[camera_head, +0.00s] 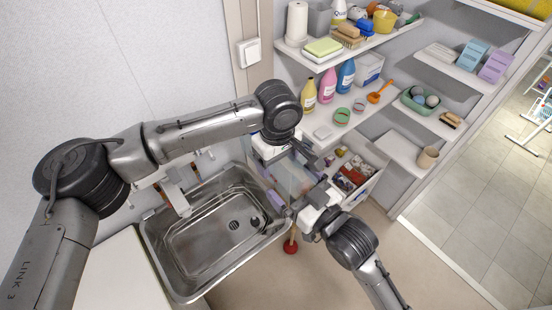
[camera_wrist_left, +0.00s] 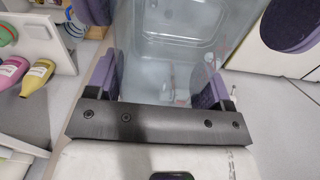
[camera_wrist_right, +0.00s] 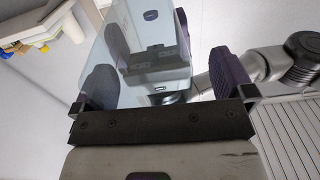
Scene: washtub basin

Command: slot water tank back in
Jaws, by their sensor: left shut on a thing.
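A clear, see-through water tank (camera_head: 291,177) is held up between my two grippers, beside the right end of the steel sink. In the left wrist view the tank (camera_wrist_left: 182,25) fills the space between the purple pads of my left gripper (camera_wrist_left: 158,75), which is shut on it. In the right wrist view the tank (camera_wrist_right: 155,30) stands between the widely spread pads of my right gripper (camera_wrist_right: 163,80). A gap shows beside the right-hand pad, so this gripper is open around it. The slot for the tank cannot be made out.
The steel sink (camera_head: 205,240) with its faucet (camera_head: 175,196) lies to the left. A red plunger (camera_head: 290,247) stands on the floor below the grippers. Shelves with bottles (camera_head: 328,84) rise behind, and a drawer of small items (camera_head: 352,177) is close to the right.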

